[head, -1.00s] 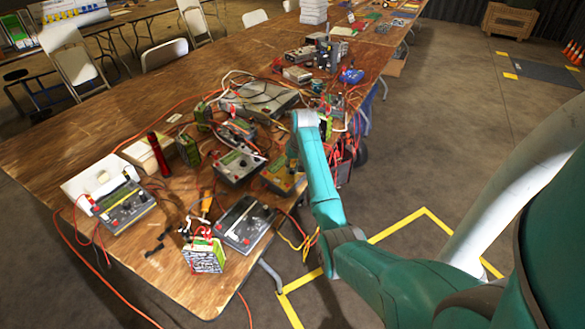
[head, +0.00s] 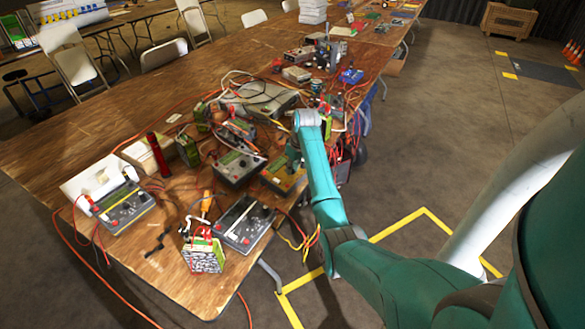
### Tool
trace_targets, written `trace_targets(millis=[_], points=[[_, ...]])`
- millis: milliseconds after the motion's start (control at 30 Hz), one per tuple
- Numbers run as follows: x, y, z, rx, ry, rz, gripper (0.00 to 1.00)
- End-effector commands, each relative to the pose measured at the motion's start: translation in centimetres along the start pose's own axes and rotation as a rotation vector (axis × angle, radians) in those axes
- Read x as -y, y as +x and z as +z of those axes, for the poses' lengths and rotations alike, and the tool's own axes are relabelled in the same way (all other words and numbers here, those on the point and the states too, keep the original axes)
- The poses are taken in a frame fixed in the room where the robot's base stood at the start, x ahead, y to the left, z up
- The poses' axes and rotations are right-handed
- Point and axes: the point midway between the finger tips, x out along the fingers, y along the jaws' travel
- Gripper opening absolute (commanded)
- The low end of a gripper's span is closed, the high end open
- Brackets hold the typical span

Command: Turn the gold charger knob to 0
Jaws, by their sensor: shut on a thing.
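The gold charger (head: 281,181) lies near the right edge of the wooden table, among grey chargers. Its front part with a dark panel shows; its back part is covered by my arm and gripper. My gripper (head: 293,160) points down over the back right part of this charger, at the end of my teal arm. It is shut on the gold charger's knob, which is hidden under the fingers. The knob's pointer and the scale around it cannot be read from here.
Grey chargers stand close by: one left (head: 239,164), one in front (head: 245,223), one at far left (head: 125,204). A green-and-white battery (head: 204,256) stands near the front edge. Orange and red cables run across the table (head: 40,165).

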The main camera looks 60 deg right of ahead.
Motion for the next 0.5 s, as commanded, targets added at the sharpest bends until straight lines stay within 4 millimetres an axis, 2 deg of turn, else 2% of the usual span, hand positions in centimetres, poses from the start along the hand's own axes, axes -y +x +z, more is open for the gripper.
trace_targets(millis=[333,367,400,433,500], points=[[0.03,0.05,0.03,0.001,-0.002,-0.001,0.00],[0.03,0.05,0.03,0.001,-0.002,-0.001,0.27],[0.02,0.05,0.03,0.001,-0.002,-0.001,0.37],[0.02,0.04,0.02,0.001,-0.002,-0.001,0.45],[0.02,0.04,0.02,0.001,-0.002,-0.001,0.47]])
